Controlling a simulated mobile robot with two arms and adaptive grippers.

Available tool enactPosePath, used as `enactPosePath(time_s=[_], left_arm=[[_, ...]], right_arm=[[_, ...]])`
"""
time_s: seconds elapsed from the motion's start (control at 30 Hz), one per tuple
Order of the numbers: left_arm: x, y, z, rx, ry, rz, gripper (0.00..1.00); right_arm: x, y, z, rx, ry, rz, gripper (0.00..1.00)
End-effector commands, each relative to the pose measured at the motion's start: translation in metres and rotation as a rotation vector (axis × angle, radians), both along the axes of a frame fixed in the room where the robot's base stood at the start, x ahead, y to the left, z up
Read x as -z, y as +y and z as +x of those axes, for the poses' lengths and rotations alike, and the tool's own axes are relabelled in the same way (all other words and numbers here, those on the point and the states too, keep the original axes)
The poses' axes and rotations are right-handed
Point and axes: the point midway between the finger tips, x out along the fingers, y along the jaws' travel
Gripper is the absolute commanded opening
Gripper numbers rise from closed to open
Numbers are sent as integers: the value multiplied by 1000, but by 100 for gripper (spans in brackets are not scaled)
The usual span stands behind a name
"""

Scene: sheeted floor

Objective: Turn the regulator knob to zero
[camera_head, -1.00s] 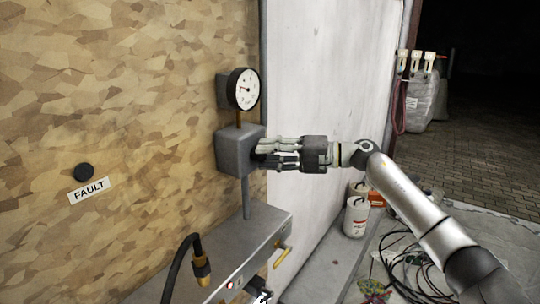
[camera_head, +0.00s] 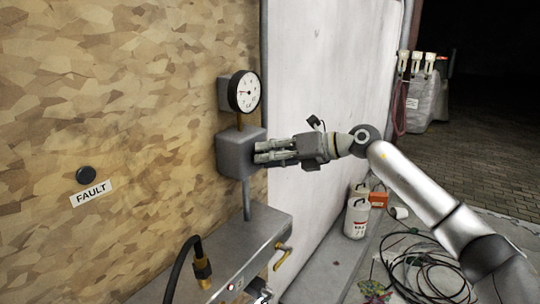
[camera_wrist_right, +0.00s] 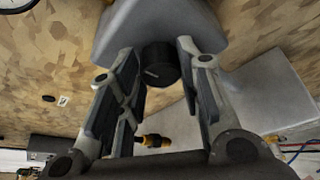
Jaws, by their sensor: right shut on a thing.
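The regulator is a grey box (camera_head: 235,152) on the wooden wall, with a round white gauge (camera_head: 245,92) above it. Its black knob (camera_wrist_right: 160,64) shows in the right wrist view, with a pale mark line on its face. My right gripper (camera_head: 259,152) reaches the right face of the box. In the right wrist view its two fingertips (camera_wrist_right: 156,56) stand on either side of the knob and are shut on it. In the head view the fingers hide the knob. The gauge reading is too small to tell. My left gripper is not in view.
Below the regulator is a grey metal box (camera_head: 222,258) with a yellow-handled valve (camera_head: 283,256) and a black hose (camera_head: 178,265). A FAULT label (camera_head: 91,193) is on the wall.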

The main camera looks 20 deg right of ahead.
Motion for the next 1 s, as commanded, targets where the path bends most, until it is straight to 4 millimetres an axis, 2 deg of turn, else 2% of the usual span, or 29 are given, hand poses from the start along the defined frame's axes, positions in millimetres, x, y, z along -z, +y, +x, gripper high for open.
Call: enactPosePath(time_s=[0.47,0.5,0.67,1.0], left_arm=[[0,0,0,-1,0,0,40],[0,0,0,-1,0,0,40],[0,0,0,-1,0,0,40],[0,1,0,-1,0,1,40]], right_arm=[[3,1,-1,-3,-5,-17,9],[3,1,-1,-3,-5,-17,34],[2,1,-1,-3,-7,-16,54],[0,-1,-1,0,-8,-14,54]])
